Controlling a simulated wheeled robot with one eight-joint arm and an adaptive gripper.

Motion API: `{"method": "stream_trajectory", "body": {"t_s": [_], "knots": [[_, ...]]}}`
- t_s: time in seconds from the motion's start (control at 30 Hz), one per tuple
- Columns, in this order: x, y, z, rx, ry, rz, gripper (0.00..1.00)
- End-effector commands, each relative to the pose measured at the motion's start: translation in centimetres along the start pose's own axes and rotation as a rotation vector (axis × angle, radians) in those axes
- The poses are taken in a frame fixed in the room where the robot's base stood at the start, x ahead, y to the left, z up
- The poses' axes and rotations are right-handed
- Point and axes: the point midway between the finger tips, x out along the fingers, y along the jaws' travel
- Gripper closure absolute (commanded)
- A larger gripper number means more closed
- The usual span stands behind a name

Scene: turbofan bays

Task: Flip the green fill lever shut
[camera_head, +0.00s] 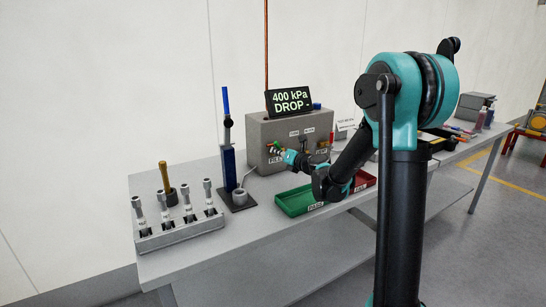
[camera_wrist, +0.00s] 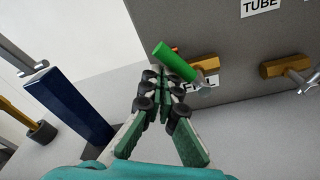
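The green fill lever (camera_wrist: 176,62) shows in the wrist view, sticking out slantwise up and to the left from a brass valve (camera_wrist: 204,66) on the grey box. Part of the FILL label (camera_wrist: 208,82) shows below the valve. My gripper (camera_wrist: 160,76) has its fingertips together just below and left of the green handle, close to it; whether they touch is unclear. Nothing shows between the fingers. In the head view my gripper (camera_head: 281,153) is at the front left of the box, and the lever (camera_head: 276,148) is small beside it.
A second brass valve (camera_wrist: 286,66) sits right of the fill valve. A blue column (camera_head: 228,166) stands left of my gripper. A green tray (camera_head: 292,204) and red tray (camera_head: 364,180) lie in front.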

Motion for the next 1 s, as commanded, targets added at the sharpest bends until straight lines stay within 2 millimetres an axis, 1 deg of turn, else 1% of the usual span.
{"method": "stream_trajectory", "body": {"t_s": [0.2, 0.5, 1.0], "knots": [[-0.2, -0.2, 1.2, 0.0, 0.0, 0.0, 1.0], [-0.3, -0.8, 2.4, 0.0, -0.001, -0.001, 1.0], [-0.4, -1.4, 3.2, 0.0, -0.002, -0.002, 1.0]]}}
